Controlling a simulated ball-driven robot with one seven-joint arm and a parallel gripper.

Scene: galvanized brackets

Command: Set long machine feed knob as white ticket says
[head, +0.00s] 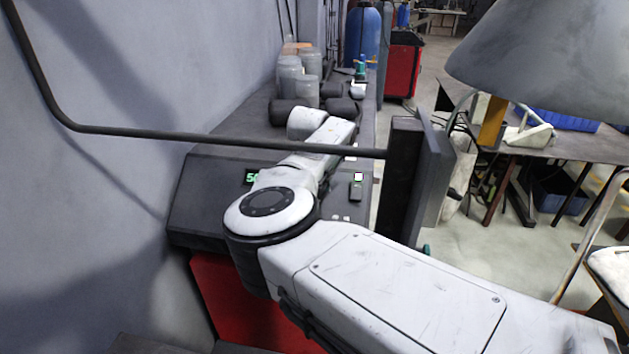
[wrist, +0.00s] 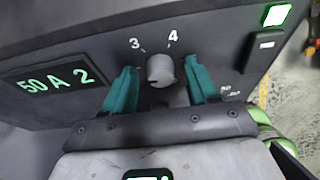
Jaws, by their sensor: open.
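The long machine (head: 205,215) is a dark sloped housing on a red base, partly behind my arm in the head view. In the wrist view its dark panel (wrist: 105,45) carries a round grey knob (wrist: 160,70) with the numbers 3 and 4 above it. I cannot tell for certain where the knob points. My gripper (wrist: 159,73) is open, its teal fingers on either side of the knob with a gap visible at each side. The gripper hides the panel below the knob. My arm hides the knob in the head view. I cannot make out a white ticket.
A green display (wrist: 55,80) left of the knob reads 50 A 2. A lit button (wrist: 276,15) and a rocker switch (wrist: 264,46) sit at right. Jars (head: 300,80) stand on the bench behind. A dark pipe (head: 200,136) crosses the head view, and a lamp shade (head: 550,55) hangs at right.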

